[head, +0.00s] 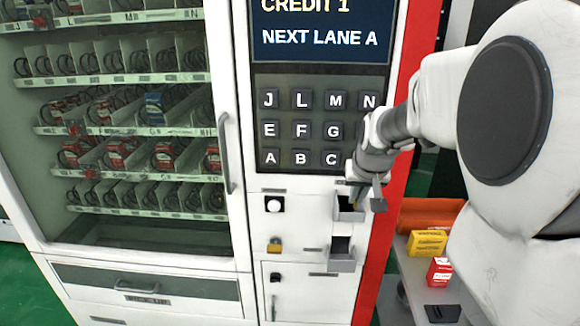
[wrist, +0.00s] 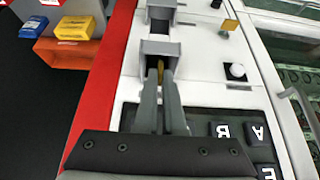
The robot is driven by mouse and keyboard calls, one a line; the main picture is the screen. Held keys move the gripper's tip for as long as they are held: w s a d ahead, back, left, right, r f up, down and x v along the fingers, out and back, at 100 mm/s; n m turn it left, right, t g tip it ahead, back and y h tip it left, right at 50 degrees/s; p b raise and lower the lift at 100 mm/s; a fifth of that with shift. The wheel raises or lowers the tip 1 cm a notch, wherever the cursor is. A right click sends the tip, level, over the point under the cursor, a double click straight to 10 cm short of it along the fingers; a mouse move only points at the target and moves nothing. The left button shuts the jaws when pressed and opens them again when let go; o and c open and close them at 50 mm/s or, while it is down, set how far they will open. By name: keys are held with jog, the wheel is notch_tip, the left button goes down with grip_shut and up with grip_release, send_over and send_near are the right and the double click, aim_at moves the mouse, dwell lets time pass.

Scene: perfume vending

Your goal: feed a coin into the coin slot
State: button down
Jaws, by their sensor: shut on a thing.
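My gripper (wrist: 160,88) is shut on a gold coin (wrist: 160,73), seen edge-on as a thin strip between the fingertips. The fingertips are at the upper grey box (wrist: 160,49) on the vending machine's front panel. I cannot tell whether the coin touches the box or its slot; the fingers hide much of it. In the head view my gripper (head: 364,192) is in front of this upper box (head: 349,208), below the keypad (head: 300,130). The screen (head: 320,30) reads "CREDIT 1" and "NEXT LANE A".
A second grey box (head: 341,258) sits below the upper one. At right, a grey shelf (head: 415,295) carries an orange bin, a yellow box (head: 428,243) and a red box (head: 439,271).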

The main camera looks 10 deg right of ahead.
jog(key=shift+w+d+f, duration=0.15)
jog(key=shift+w, duration=0.3)
jog(key=shift+w+d+f, duration=0.1)
jog(key=shift+w+f, duration=0.05)
jog(key=shift+w, duration=0.25)
jog(key=shift+w+f+b, duration=0.3)
jog(key=shift+f, duration=0.2)
jog(key=shift+w+d+f+b, duration=0.3)
jog(key=shift+w+f+b, duration=0.2)
jog(key=shift+w+f, duration=0.4)
jog(key=shift+r, duration=0.1)
